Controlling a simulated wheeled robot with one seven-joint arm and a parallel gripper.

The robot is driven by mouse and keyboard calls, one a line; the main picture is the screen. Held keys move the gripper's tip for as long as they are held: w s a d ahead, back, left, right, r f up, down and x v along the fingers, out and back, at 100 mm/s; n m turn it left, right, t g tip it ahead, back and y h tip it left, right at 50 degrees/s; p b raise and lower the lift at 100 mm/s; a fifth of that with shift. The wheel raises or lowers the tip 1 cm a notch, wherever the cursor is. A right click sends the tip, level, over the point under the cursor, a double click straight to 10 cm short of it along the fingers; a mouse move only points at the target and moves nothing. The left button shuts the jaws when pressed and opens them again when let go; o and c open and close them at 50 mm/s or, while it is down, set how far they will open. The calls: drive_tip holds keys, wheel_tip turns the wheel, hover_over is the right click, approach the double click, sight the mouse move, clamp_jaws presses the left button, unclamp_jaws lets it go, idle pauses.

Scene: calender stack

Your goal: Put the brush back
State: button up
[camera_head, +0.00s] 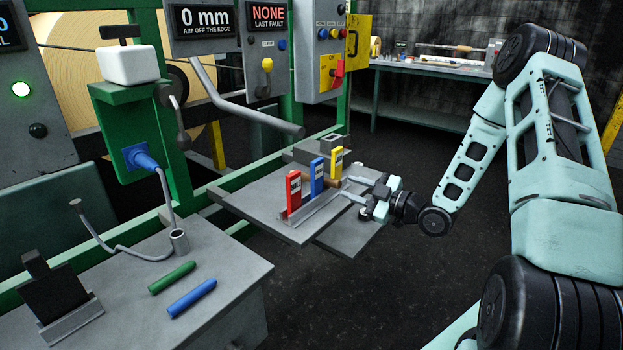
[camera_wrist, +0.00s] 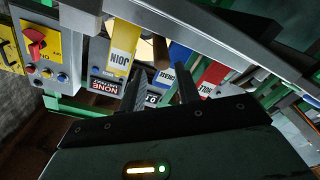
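My gripper (camera_head: 347,188) is at the right edge of the grey shelf, its two fingers spread apart. In the wrist view the gripper (camera_wrist: 160,80) is open with nothing between its fingers. A brown wooden handle (camera_wrist: 161,52) shows just beyond the fingertips, apparently the brush's; its head is not visible. In the head view a brown rod (camera_head: 332,180) lies low among the coloured tags. I cannot tell the brush's bristles or its holder.
Red (camera_head: 293,190), blue (camera_head: 317,177) and yellow (camera_head: 336,163) tags stand in a rail on the shelf (camera_head: 250,200). Green (camera_head: 172,277) and blue (camera_head: 192,297) sticks lie on the near table (camera_head: 235,290). A green frame and control panels stand behind.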

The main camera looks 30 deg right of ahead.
sight(340, 185)
drive_tip(key=shift+p+x, duration=0.35)
drive_tip(key=shift+x, duration=2.3)
drive_tip(key=shift+f, duration=0.15)
clamp_jaws()
